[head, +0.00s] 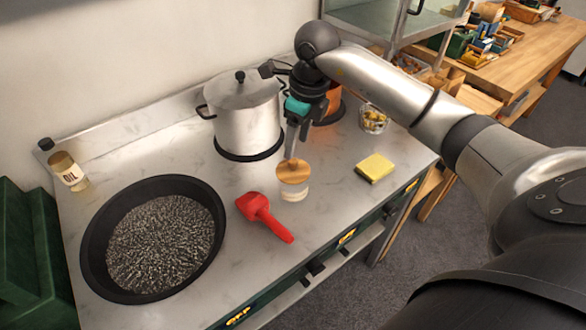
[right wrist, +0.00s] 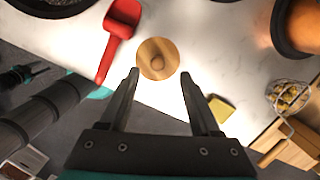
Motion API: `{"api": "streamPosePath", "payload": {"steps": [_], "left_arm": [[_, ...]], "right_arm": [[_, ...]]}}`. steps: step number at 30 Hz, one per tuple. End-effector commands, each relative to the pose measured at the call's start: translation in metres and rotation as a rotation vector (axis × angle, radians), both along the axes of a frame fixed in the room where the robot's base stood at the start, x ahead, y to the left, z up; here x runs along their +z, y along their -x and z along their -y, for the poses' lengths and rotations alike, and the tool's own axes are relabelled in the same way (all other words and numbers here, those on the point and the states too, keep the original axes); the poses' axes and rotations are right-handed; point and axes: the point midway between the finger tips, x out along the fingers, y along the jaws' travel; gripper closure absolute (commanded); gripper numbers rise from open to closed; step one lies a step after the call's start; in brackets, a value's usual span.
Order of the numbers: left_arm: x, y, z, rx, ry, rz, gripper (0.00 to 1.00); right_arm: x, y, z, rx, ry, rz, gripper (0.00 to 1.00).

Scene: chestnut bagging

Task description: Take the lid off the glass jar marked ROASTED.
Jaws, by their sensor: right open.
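A small glass jar (head: 295,193) stands on the metal counter, with a round wooden lid (head: 293,171) on it. Any marking on the jar is too small to read. In the right wrist view the lid (right wrist: 157,52) shows from above with a round knob in its middle. My right gripper (head: 291,152) is open and empty, just above the lid in the head view. In the right wrist view its fingertips (right wrist: 159,77) straddle the near side of the lid, apart from the knob. My left gripper is not in the head view; dark parts at the wrist view's left edge are unclear.
A red scoop (head: 260,212) lies left of the jar and a yellow sponge (head: 375,167) to its right. A large black pan (head: 100,275), a lidded steel pot (head: 247,120), a copper-coloured pot (head: 333,103) and a wire basket (head: 373,120) stand around.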

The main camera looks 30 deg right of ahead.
Motion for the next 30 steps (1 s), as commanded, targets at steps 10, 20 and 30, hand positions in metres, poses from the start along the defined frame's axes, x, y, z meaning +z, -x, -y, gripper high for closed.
{"api": "streamPosePath", "payload": {"steps": [10, 20, 30], "left_arm": [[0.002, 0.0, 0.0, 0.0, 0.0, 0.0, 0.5], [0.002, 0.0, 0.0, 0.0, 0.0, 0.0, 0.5], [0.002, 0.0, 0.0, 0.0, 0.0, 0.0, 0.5]], "right_arm": [[-0.045, -0.002, -0.006, -0.001, -0.003, -0.001, 0.36], [-0.052, -0.003, -0.006, 0.0, 0.0, 0.001, 0.36], [-0.051, -0.003, -0.006, 0.001, 0.0, 0.001, 0.74]]}}
